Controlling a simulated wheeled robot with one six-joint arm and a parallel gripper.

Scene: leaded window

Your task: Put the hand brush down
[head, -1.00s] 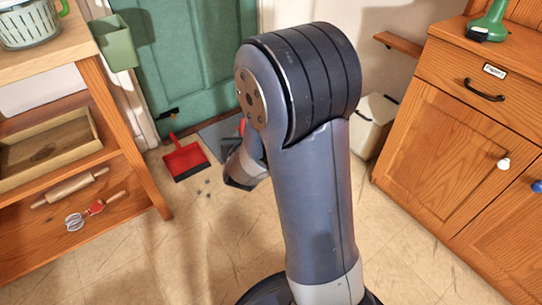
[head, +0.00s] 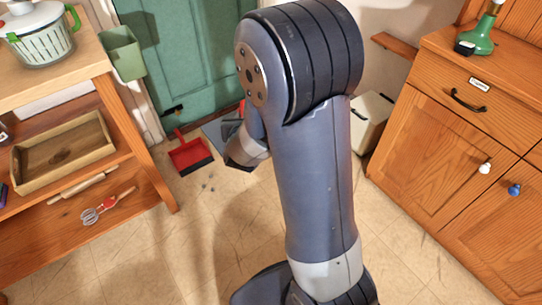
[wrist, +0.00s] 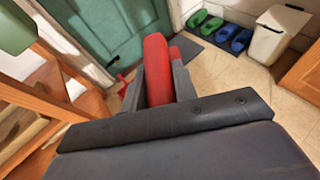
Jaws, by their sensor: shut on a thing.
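My gripper (wrist: 158,85) is shut on the red hand brush (wrist: 159,70), which sticks up between the two dark fingers in the wrist view. Its far end and bristles are hidden. In the head view my arm covers most of the gripper and the brush; only a sliver of red shows beside the arm. The brush is held in the air. A red dustpan (head: 190,156) with a dark front edge lies on the floor by the green door, and part of it shows left of the gripper in the wrist view (wrist: 121,86).
Small dark crumbs (head: 208,188) lie on the floor before the dustpan. A wooden shelf unit (head: 160,180) stands left, a wooden cabinet (head: 430,140) right. A white bin (wrist: 277,35) and green and blue slippers (wrist: 219,27) on a grey mat lie beyond. Floor between shelf and cabinet is mostly clear.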

